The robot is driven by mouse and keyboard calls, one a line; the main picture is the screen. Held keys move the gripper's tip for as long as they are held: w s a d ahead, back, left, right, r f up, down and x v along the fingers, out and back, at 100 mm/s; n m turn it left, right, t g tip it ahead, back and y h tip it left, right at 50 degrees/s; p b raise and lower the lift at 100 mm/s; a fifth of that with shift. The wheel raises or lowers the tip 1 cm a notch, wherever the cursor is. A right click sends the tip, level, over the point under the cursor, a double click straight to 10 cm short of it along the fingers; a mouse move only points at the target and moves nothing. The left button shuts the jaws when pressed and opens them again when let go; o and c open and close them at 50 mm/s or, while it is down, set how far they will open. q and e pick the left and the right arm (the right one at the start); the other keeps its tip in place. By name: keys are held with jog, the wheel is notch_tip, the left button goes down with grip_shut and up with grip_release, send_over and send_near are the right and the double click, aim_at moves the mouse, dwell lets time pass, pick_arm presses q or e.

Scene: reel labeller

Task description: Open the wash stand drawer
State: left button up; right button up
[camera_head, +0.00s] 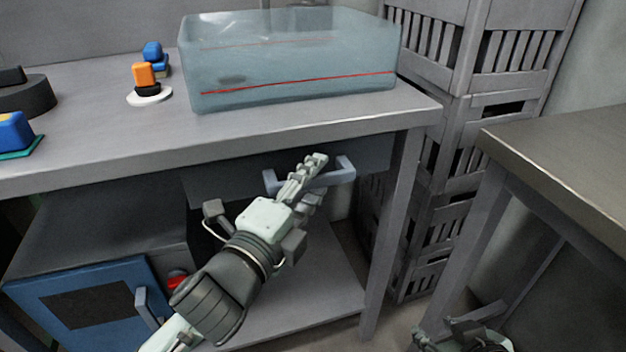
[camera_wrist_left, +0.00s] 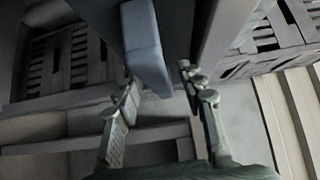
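The wash stand drawer (camera_head: 228,178) is a grey front under the tabletop, and it looks shut. Its light blue-grey bar handle (camera_head: 340,177) sticks out toward me. My left gripper (camera_head: 312,168) is at the handle, its fingers covering the bar's middle. In the left wrist view the handle (camera_wrist_left: 145,45) lies between the two spread fingertips of my left gripper (camera_wrist_left: 158,80); a gap shows on the right side, and contact on the left side is unclear. My right gripper (camera_head: 465,335) is at the bottom edge, partly cut off, away from the drawer; its opening is unclear.
A translucent water basin (camera_head: 290,65) stands on the wash stand top (camera_head: 120,145). A blue-fronted cabinet (camera_head: 50,290) sits below at left. Stacked grey crates (camera_head: 450,160) stand right of the stand. Another table (camera_head: 570,150) is at the right. Small coloured blocks (camera_head: 143,75) are on top.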

pick_arm(q)
grip_shut()
dwell(0.3)
